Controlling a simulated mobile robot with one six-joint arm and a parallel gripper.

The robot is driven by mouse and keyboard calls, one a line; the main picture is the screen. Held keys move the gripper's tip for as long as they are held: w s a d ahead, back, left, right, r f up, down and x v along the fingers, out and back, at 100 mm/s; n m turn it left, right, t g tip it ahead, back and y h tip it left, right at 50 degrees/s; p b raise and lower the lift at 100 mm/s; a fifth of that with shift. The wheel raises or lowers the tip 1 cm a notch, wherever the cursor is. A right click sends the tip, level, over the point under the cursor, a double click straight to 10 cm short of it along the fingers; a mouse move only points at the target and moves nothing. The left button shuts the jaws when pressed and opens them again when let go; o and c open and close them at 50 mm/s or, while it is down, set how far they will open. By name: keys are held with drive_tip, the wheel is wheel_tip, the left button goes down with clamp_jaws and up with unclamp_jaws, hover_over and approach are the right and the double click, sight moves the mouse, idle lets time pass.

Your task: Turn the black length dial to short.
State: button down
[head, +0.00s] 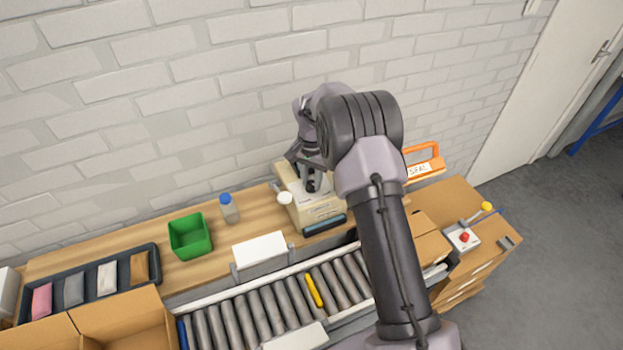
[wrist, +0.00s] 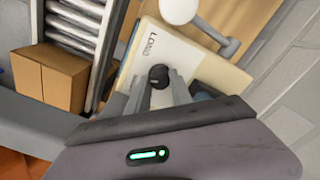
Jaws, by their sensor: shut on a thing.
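The cream machine (head: 318,212) stands on the wooden bench in the head view; it also shows in the wrist view (wrist: 192,62). The black length dial (wrist: 158,76) sits on its pale top panel, beside blurred lettering that seems to read LONG. My gripper (wrist: 160,80) has one finger on each side of the dial and is shut on it. Which way the dial points is too small to tell. In the head view my gripper (head: 312,184) is over the machine and hides the dial.
A white round knob on an arm (wrist: 180,10) stands close beside the panel. The roller conveyor (head: 270,310) runs in front.

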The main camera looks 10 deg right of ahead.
sight(312, 183)
drive_tip(key=n, duration=0.5)
drive_tip(key=shift+r+p, duration=0.1)
drive_tip(key=shift+p, duration=0.3)
drive_tip(key=shift+n, duration=0.4)
drive_tip(key=c, duration=1.1)
unclamp_jaws()
wheel_tip(312, 183, up, 17)
drive_tip(key=p, duration=0.2)
drive_tip(key=shift+r+p, duration=0.2)
drive_tip(key=shift+p, duration=0.15)
